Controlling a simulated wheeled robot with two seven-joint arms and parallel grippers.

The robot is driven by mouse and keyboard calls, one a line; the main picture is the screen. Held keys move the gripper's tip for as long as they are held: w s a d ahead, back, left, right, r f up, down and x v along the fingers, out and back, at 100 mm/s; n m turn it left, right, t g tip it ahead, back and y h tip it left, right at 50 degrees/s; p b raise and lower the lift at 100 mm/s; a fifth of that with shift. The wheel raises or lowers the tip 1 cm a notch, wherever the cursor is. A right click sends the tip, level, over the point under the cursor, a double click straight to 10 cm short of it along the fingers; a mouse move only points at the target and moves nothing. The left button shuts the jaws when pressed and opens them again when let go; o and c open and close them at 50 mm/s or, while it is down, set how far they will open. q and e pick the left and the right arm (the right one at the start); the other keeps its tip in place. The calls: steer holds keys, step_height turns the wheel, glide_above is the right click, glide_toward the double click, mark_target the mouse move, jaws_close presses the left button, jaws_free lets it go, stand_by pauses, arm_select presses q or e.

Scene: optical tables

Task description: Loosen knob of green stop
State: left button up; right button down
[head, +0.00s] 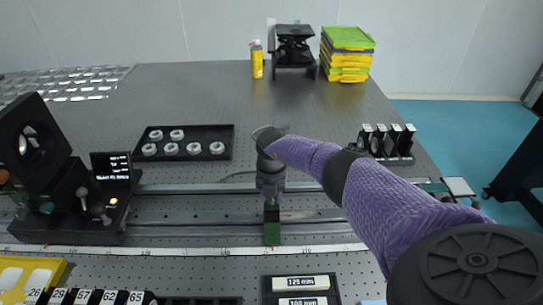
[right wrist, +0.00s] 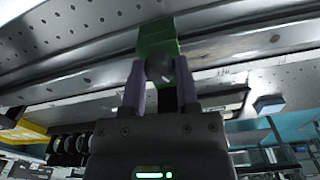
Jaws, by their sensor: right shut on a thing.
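The green stop (head: 272,232) sits on the rail at the middle of the table in the head view. In the right wrist view the green stop (right wrist: 158,36) is straight ahead, with its grey knob (right wrist: 160,69) in front of it. My right gripper (head: 271,199) reaches down to the stop from above. In the right wrist view its two purple fingers (right wrist: 160,75) are on either side of the knob, shut on it. The knob is hidden behind the gripper in the head view. My left gripper is in neither view.
A metal rail (head: 180,220) and a white scale strip (head: 190,248) run across the table. A black tray of rings (head: 184,143) lies behind the rail. A black device with a display (head: 112,168) stands left. Upright holders (head: 388,140) stand at the right.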

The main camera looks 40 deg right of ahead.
stand_by(0.3)
steer(key=shift+c, duration=1.8)
jaws_free()
step_height(320, 180, up, 10)
steer(key=p, duration=0.4)
